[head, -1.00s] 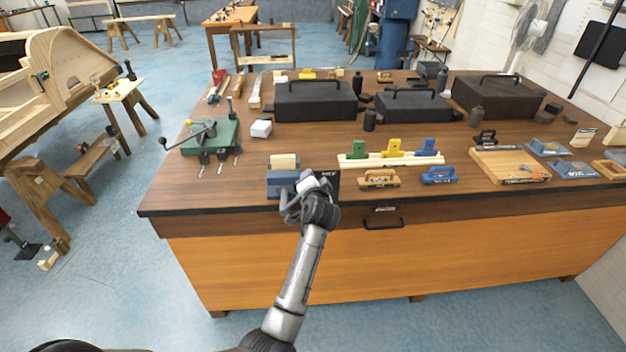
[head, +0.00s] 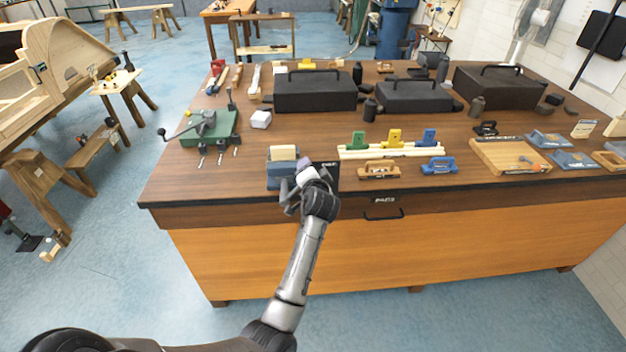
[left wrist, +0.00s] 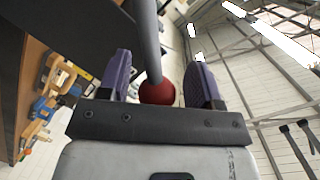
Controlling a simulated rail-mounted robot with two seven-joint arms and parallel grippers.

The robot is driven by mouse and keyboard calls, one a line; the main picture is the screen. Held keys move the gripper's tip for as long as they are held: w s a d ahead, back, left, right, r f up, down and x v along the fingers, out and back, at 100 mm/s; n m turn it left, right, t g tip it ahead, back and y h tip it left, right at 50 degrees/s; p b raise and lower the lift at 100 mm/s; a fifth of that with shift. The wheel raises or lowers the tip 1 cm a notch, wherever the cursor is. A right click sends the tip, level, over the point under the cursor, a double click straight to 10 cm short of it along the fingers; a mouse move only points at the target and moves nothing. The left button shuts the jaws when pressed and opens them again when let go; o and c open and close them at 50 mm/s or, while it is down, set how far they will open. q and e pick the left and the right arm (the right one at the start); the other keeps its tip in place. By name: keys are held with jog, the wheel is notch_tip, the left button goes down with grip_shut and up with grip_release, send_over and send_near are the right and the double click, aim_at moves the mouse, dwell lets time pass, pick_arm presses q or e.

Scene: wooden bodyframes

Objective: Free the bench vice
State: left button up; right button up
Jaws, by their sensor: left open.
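The blue bench vice (head: 278,180) sits at the front edge of the wooden workbench, left of its middle. A pale wooden block (head: 284,153) shows at its top. My left gripper (head: 306,172) is at the vice's right front side, and its wrist hides part of the vice. In the left wrist view my left gripper (left wrist: 161,85) is open, with purple finger pads apart. A red ball (left wrist: 157,92) on the end of a grey bar (left wrist: 147,40) lies between the fingers, with gaps visible at both sides. My right gripper is not in view.
A green clamp-like device (head: 211,130) with a lever stands left on the workbench (head: 180,180). Black cases (head: 315,92) stand behind. Yellow, green and blue clips (head: 393,138) and planes (head: 379,169) lie to the right. A dark plate (head: 327,172) is beside the vice.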

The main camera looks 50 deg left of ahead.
pick_arm(q)
jog(key=p+v, duration=0.1)
jog(key=v, duration=1.2)
jog(key=shift+d, duration=0.15)
jog(key=s+d+f+n+t+h, duration=0.1)
jog(key=s+d+h, duration=0.1)
jog(key=d+h, duration=0.5)
jog(key=s+d+f+n+t+h, duration=0.15)
jog(key=d+h, duration=0.25)
jog(key=d, duration=0.4)
jog(key=s+d+f+m+g+h, duration=0.2)
jog(key=s+d+f+m+g, duration=0.15)
jog(key=s+f, duration=0.75)
jog(key=s+d+f+m+g+h, duration=0.1)
jog(key=s+d+f+m+g, duration=0.2)
jog(key=s+f, duration=0.85)
notch_tip(320, 180, up, 38)
jog(key=s+n+p, duration=0.1)
jog(key=s+p, duration=0.2)
jog(key=p, duration=3.1)
